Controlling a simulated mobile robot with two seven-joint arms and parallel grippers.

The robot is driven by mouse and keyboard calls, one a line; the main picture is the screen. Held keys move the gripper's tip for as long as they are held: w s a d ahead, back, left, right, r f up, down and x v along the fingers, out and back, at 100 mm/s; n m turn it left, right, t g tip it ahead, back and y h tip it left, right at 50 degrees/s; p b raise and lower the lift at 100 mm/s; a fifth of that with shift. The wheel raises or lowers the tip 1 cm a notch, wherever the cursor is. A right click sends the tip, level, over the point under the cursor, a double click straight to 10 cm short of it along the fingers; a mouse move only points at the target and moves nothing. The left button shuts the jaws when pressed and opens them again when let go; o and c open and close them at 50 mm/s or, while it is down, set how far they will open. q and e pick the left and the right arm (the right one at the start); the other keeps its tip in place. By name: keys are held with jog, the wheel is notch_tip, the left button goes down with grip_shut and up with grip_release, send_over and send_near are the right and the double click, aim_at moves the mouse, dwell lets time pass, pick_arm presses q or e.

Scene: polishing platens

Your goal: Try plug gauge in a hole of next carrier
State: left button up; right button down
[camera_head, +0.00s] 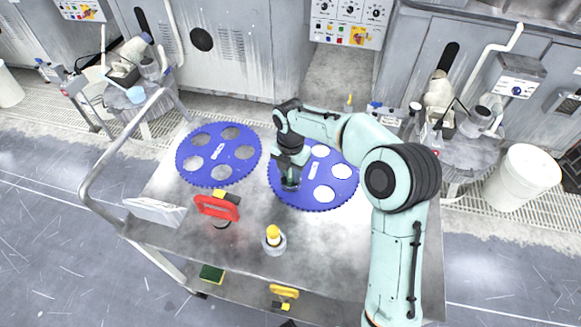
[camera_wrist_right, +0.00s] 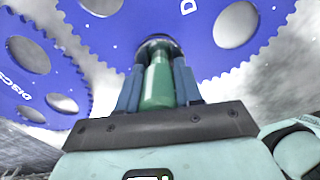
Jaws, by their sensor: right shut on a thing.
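Two blue toothed carriers with round holes lie flat on the metal table: the left carrier (camera_head: 200,180) and the right carrier (camera_head: 318,198). My right gripper (camera_head: 289,178) is over the left part of the right carrier. It is shut on the plug gauge, whose green handle (camera_wrist_right: 158,84) shows between the fingers in the right wrist view. The gauge's dark end (camera_wrist_right: 158,45) points away from the gripper, and the carrier (camera_wrist_right: 180,60) is behind it. I cannot tell whether that end is in a hole, touching or above the carrier. My left gripper is out of view.
In front of the carriers stand a red tool with a yellow part (camera_head: 217,206), a grey cup with a yellow top (camera_head: 274,241) and a white tray (camera_head: 155,211). A metal rail (camera_head: 100,205) bounds the table's left end.

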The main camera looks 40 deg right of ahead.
jog(key=shift+f, duration=0.5)
jog(key=shift+f, duration=0.2)
dwell(0.3)
jog(key=c, duration=0.7)
grip_release()
jog(key=shift+o, duration=0.2)
jog(key=shift+f, duration=0.15)
notch_tip(320, 180, up, 14)
jog(key=shift+f+p, duration=0.2)
jog(key=shift+p, duration=0.65)
